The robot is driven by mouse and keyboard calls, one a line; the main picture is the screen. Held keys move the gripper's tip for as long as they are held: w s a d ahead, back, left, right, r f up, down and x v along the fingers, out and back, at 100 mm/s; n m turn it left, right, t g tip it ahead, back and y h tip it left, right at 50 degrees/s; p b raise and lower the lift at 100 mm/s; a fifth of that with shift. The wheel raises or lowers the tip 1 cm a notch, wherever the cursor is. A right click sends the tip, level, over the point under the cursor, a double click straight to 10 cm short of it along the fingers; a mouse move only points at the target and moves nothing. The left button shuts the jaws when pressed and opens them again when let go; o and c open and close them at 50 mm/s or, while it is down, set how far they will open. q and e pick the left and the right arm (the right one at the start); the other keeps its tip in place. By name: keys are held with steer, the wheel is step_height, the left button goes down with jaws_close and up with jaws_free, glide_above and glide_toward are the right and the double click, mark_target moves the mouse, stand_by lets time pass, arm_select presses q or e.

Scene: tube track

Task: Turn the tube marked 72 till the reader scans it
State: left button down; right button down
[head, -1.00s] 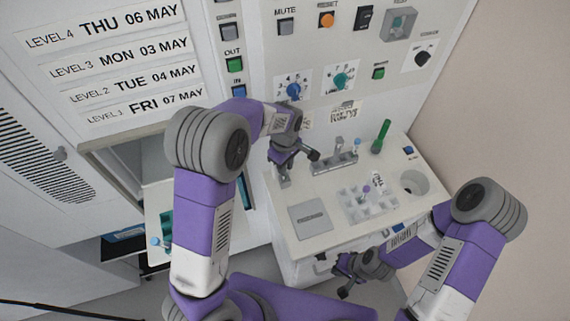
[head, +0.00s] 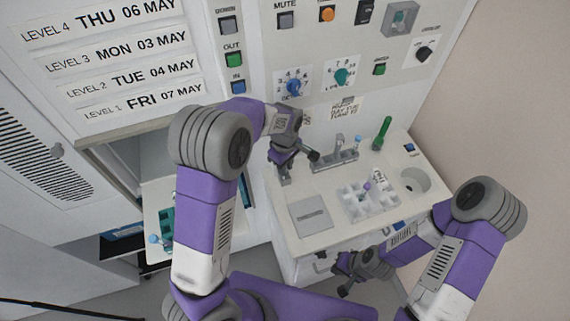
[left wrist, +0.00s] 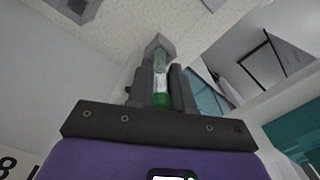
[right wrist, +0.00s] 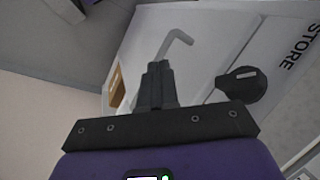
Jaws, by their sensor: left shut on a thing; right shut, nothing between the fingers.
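My left gripper (head: 284,163) is over the left back part of the white counter, beside a small grey stand (head: 285,178). In the left wrist view its fingers (left wrist: 160,85) are shut on a clear tube (left wrist: 161,68) with a white label and a green end (left wrist: 162,100). I cannot read a number on the tube or tell which fitting is the reader. My right gripper (head: 341,282) is shut and empty below the counter's front edge. In the right wrist view its fingers (right wrist: 157,75) are near a grey bent handle (right wrist: 178,42).
The counter (head: 283,205) carries a grey plate (head: 310,215), a white rack (head: 356,204) with a purple-capped tube (head: 367,185), a grey holder (head: 334,162), a green upright piece (head: 382,132) and a round hole (head: 414,180). Knobs and buttons cover the panel behind. A black knob (right wrist: 241,84) is beside the right gripper.

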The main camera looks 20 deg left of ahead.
arm_select(q)
steer(key=shift+f, duration=0.1)
steer(key=c, duration=0.9)
jaws_free()
steer(key=shift+c, duration=0.2)
steer(key=shift+w+r, duration=0.1)
steer(key=shift+r, duration=0.1)
steer(key=shift+r, duration=0.45)
step_height(320, 180, up, 6)
steer(key=shift+p, duration=0.4)
steer(key=shift+s+r, duration=0.2)
